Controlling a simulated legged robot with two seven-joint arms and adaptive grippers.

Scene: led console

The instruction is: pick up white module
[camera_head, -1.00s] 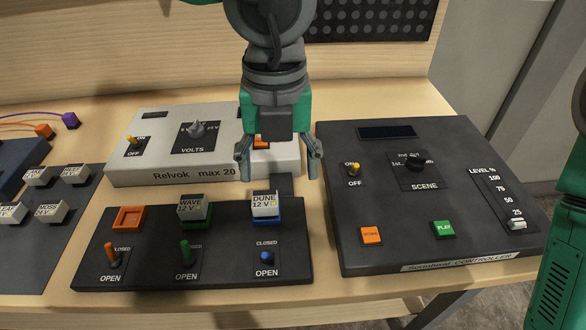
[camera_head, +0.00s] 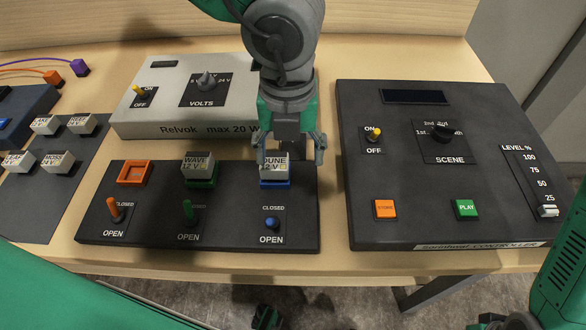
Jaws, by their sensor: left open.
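A white module labelled DUNE 12 V (camera_head: 274,166) sits in the blue socket at the right end of the dark three-socket panel (camera_head: 150,229). A second white module, WAVE 12 V (camera_head: 198,167), sits in the green socket in the middle. My left gripper (camera_head: 291,155) points down at the DUNE module with its fingers apart and nothing held. One finger overlaps the module's left edge in the picture and the other is off its right side; contact cannot be told. My right arm shows at the right edge, but I cannot make out its gripper.
An empty orange socket (camera_head: 134,172) is at the panel's left. Several white modules lie on the dark mat (camera_head: 28,204) at left. A grey Relvok box (camera_head: 150,107) stands behind the panel, and a dark controller (camera_head: 440,180) with switches stands at right.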

